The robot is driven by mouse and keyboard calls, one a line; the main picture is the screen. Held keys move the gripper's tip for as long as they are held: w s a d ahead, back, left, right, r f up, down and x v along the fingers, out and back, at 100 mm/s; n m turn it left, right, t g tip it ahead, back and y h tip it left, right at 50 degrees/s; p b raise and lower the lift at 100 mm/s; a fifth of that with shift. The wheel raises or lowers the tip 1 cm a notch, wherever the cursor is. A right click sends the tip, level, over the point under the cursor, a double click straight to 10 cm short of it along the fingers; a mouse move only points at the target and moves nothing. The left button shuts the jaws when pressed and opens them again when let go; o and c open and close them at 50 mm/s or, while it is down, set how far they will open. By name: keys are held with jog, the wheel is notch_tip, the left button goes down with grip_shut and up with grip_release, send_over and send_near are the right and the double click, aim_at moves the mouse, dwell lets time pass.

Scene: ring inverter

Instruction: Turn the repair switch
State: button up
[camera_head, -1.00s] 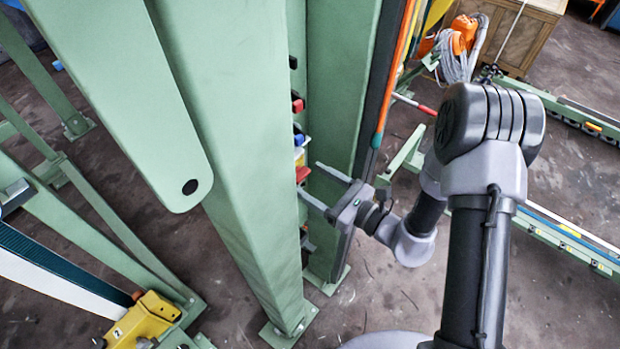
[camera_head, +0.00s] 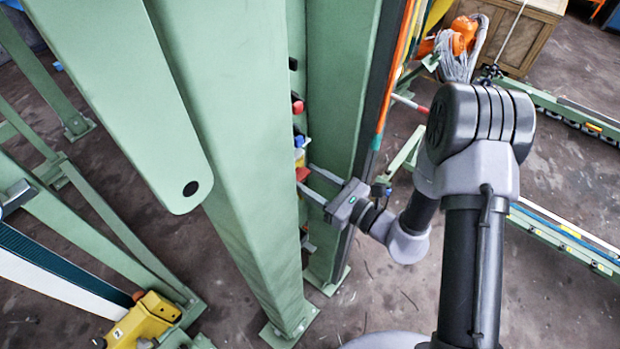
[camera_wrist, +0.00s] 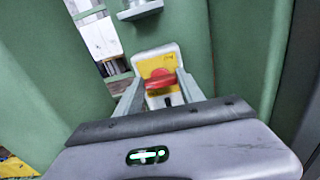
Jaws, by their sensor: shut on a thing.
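The repair switch is a red knob (camera_wrist: 159,80) on a yellow plate (camera_wrist: 145,68) with a light grey surround, in the middle of the wrist view. In the head view the red knob (camera_head: 302,173) shows at the edge of the green column, partly hidden. My gripper (camera_wrist: 160,88) has one finger on each side of the knob and is shut on it. In the head view my gripper (camera_head: 306,178) reaches in from the right between two green columns. The exact contact of the fingertips is hard to see.
A green column (camera_head: 245,170) stands close left of my gripper, and another green column (camera_head: 340,90) stands behind it. Other red and blue switches (camera_head: 297,104) sit above the knob.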

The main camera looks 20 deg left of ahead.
jog(key=m+p, duration=0.2)
jog(key=m, duration=0.2)
jog(key=shift+m, duration=0.3)
jog(key=m+p, duration=0.2)
jog(key=m, duration=0.2)
jog(key=shift+w+d, duration=0.1)
jog(key=shift+w, duration=0.05)
jog(key=m+p, duration=0.2)
jog(key=m, duration=0.2)
jog(key=shift+f+m, duration=0.1)
jog(key=shift+m, duration=0.3)
jog(key=shift+f+m+p, duration=0.15)
jog(key=shift+m+p, duration=0.55)
jog(key=shift+m, duration=1.5)
jog(key=o, duration=1.4)
jog(key=shift+c, duration=0.2)
